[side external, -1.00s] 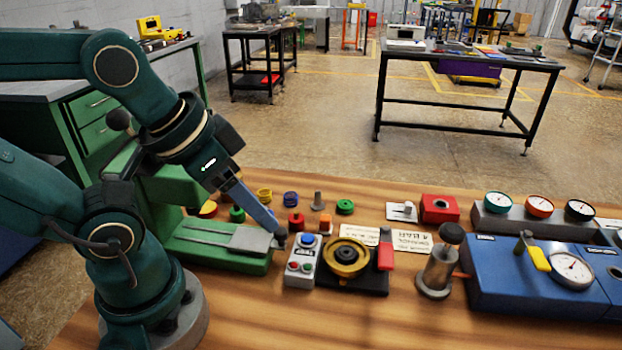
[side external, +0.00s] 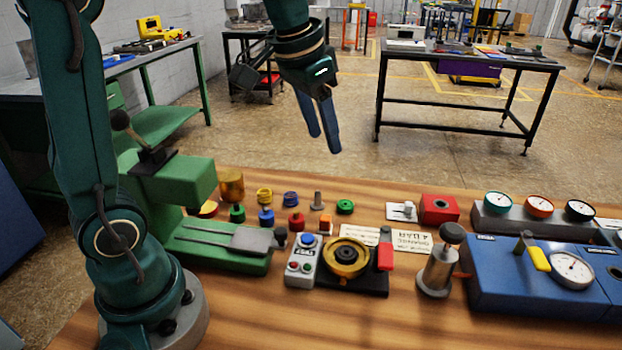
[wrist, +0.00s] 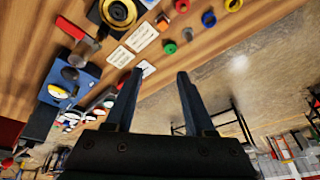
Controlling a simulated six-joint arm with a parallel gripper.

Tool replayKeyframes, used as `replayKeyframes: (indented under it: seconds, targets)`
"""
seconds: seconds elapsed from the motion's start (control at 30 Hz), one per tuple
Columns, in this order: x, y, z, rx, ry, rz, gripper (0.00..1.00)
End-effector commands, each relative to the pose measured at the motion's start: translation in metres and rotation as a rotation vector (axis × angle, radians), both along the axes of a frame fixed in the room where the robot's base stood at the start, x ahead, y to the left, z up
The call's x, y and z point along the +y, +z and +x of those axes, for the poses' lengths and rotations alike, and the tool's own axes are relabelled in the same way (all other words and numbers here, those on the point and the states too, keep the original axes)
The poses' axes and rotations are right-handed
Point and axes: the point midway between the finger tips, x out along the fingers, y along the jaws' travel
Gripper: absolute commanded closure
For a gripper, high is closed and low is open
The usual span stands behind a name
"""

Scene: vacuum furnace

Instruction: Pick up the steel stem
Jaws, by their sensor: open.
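The steel stem (side external: 318,199) is a small grey upright pin on a wider base. It stands on the wooden bench among coloured parts, between the red part and the green ring. In the wrist view the stem (wrist: 188,34) is above the right fingertip, near the top. My gripper (side external: 325,143) is high above the bench, above the stem's area in the side view, with its two fingers pointing down and apart. In the wrist view my gripper (wrist: 160,72) shows a wide empty gap between its fingers. Nothing touches the stem.
Close to the stem are an orange block (side external: 326,222), a red part (side external: 296,222), a blue ring (side external: 290,199) and a green ring (side external: 345,207). In front stand a button box (side external: 302,262) and a gold handwheel (side external: 347,257). A green vise-like machine (side external: 215,245) is at left.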

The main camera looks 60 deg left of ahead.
Motion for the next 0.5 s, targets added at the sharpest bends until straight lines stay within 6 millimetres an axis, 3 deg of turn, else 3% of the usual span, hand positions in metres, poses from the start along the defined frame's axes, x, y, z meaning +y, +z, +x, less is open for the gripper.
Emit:
replayKeyframes:
  seconds: [0.23, 0.5]
  targets:
    - [0.042, -0.051, 0.049, 0.135, 0.054, -0.017, 0.45]
    - [0.078, -0.121, 0.066, 0.266, 0.123, -0.058, 0.45]
